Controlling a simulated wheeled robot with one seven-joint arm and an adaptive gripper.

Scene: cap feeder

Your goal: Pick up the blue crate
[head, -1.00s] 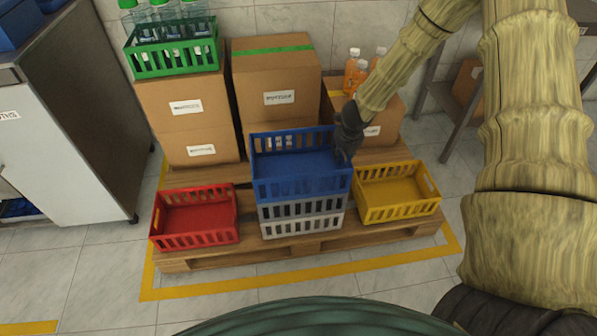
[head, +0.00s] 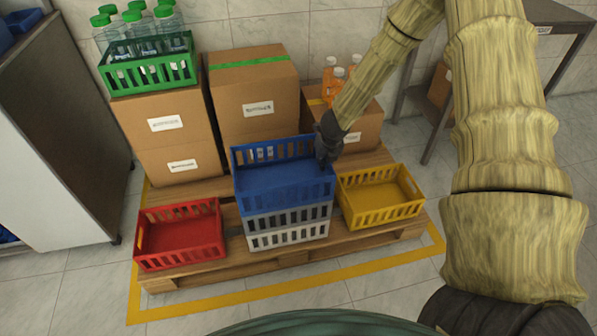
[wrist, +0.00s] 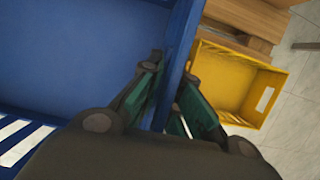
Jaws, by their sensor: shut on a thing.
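The blue crate (head: 285,198) is at the top of a stack, above a grey crate (head: 288,221) and a white crate (head: 289,240). It looks level and empty inside. I cannot tell whether it touches the grey crate or is slightly raised. My gripper (head: 326,155) is at the crate's right side wall. In the wrist view, my gripper (wrist: 171,72) has one finger inside and one outside that wall, shut on it, and the blue crate (wrist: 80,50) fills the left. The inner faces of the fingers are partly hidden.
A red crate (head: 180,250) is left of the stack and a yellow crate (head: 385,212) close on its right, all on a wooden pallet (head: 215,270). Cardboard boxes (head: 250,120) stand behind; a green crate (head: 150,75) of bottles tops the left ones. Floor in front is clear.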

